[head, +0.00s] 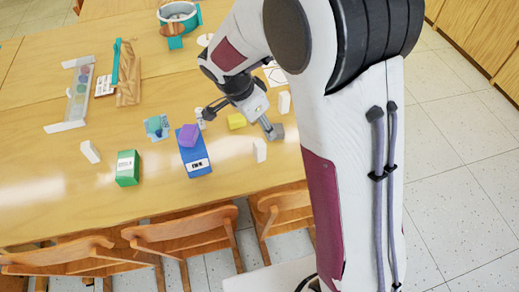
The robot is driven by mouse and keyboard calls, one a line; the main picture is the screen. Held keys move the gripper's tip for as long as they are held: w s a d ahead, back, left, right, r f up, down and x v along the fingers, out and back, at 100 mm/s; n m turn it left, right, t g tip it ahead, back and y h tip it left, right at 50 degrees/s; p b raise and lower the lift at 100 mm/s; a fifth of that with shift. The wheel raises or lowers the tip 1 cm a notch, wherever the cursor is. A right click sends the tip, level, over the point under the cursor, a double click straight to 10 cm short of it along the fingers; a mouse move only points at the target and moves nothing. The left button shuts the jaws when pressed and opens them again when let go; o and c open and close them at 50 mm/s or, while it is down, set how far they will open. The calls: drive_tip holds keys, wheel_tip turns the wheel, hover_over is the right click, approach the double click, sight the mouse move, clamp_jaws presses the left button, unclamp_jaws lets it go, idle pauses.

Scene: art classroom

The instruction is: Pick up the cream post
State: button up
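Three pale off-white blocks stand or lie on the wooden table in the head view, and I cannot tell for sure which one is the cream post. One upright pale block (259,150) is just in front of my gripper, another (284,102) is to its right and farther back, and a tilted-looking one (90,152) is far left. My gripper (238,119) is over the table with its fingers spread apart. It appears empty, near a yellow block (237,121). A grey piece (276,131) shows at the right finger; I cannot tell whether they touch.
A purple block (188,135) sits on a blue box (194,160), with a green box (127,168) to its left. A paint tray (80,90) lies far left. Chairs (185,232) line the front edge.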

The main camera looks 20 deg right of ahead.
sight(257, 143)
drive_tip(key=w+f+m, duration=0.1)
drive_tip(key=f, duration=0.1)
drive_tip(key=w+a+f, duration=0.1)
drive_tip(key=f, duration=0.2)
drive_tip(key=w+a+f+m, duration=0.1)
drive_tip(key=f, duration=0.2)
drive_tip(key=shift+f+m+h, duration=0.1)
drive_tip(key=shift+m+h, duration=0.2)
drive_tip(key=shift+h, duration=0.1)
drive_tip(key=shift+d, duration=0.1)
drive_tip(key=shift+x, duration=1.3)
drive_tip(key=shift+s+a+x, duration=0.1)
drive_tip(key=shift+s+x, duration=0.05)
drive_tip(key=shift+x, duration=1.15)
drive_tip(key=shift+s+a+x, duration=0.15)
drive_tip(key=shift+x, duration=1.1)
drive_tip(key=shift+f, duration=0.15)
clamp_jaws()
